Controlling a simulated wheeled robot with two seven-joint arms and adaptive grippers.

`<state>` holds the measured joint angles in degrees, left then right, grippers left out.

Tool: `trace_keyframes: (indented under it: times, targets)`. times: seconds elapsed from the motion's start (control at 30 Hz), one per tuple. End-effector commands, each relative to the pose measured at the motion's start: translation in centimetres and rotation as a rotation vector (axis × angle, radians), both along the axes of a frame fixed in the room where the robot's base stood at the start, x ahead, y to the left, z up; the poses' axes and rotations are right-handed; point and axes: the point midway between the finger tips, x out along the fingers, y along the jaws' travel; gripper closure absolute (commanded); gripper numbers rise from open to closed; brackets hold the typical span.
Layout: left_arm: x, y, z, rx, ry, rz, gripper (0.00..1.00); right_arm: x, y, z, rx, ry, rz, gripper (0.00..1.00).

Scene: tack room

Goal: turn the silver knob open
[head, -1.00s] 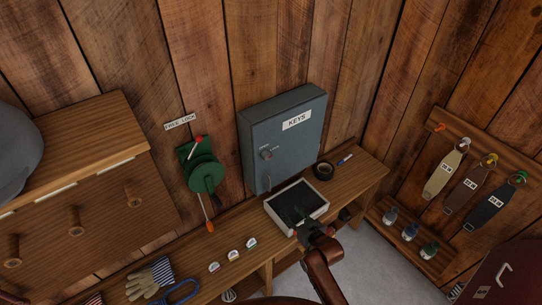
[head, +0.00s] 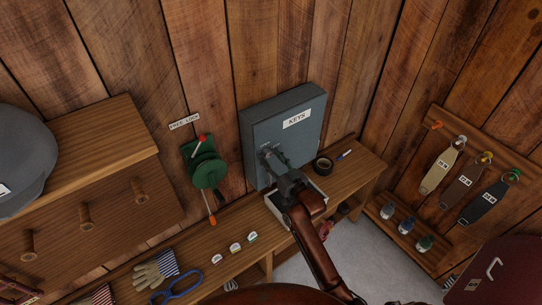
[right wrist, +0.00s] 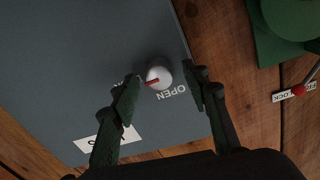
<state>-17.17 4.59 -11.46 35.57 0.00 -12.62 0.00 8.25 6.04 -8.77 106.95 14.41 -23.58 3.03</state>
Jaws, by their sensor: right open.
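The silver knob (right wrist: 159,73) sits on the grey-blue key cabinet (right wrist: 75,65). Its red pointer mark points left in the right wrist view, toward a label mostly hidden by a finger. The word OPEN is printed just below and right of the knob. My right gripper (right wrist: 161,84) is open, with one fingertip on each side of the knob in that view. I cannot tell whether they touch it. In the head view the right gripper (head: 272,157) is at the front of the cabinet (head: 285,112) and largely hides the knob. My left gripper is not in view.
A green lever device (head: 204,168) hangs on the wall left of the cabinet. Below the cabinet, a tray (head: 270,205), partly behind my arm, sits on the wooden bench (head: 352,175). A black tape roll (head: 323,166) lies to the right. Tagged straps (head: 465,188) hang farther right.

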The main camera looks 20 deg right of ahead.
Motion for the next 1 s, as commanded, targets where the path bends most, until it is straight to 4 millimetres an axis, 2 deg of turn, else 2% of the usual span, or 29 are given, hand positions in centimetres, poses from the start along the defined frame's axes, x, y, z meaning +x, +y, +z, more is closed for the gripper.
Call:
trace_keyframes:
  times: [0.3, 0.9, 1.0]
  targets:
    - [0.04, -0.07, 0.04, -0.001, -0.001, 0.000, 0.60, 0.31, 0.08, -0.07, 0.001, 0.001, 0.000, 0.58]
    - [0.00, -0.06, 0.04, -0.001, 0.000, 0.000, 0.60, 0.28, 0.03, -0.07, 0.000, 0.001, -0.001, 0.99]
    - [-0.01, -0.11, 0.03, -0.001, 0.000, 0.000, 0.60, 0.28, -0.14, -0.06, -0.001, 0.000, -0.001, 1.00]
